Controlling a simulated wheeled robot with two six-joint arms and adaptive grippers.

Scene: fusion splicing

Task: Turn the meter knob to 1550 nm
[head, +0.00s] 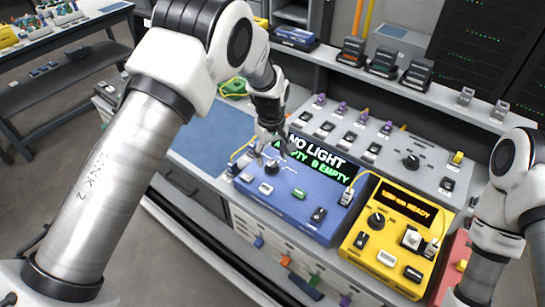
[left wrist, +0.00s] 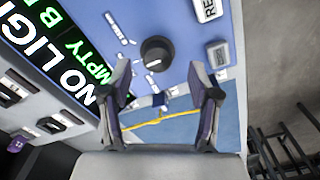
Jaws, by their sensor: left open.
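The blue meter (head: 295,195) has a screen reading NO LIGHT with A EMPTY and B EMPTY in green. Its black knob (head: 271,167) sits on the left of the panel. In the left wrist view the knob (left wrist: 156,53) has a white pointer mark and small white labels beside it, too small to read. My left gripper (head: 271,152) is open above the knob, fingers pointing down. In the left wrist view its fingertips (left wrist: 158,80) are spread and empty, with the knob beyond them and a little above the gap. My right arm shows at the right edge, but its gripper is not visible.
A yellow unit (head: 390,240) with its own knob (head: 376,221) stands right of the meter. A grey panel (head: 395,148) with a black knob and several connectors is behind. A blue mat (head: 203,140) lies left of the meter. A yellow cable (left wrist: 150,122) runs near the fingers.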

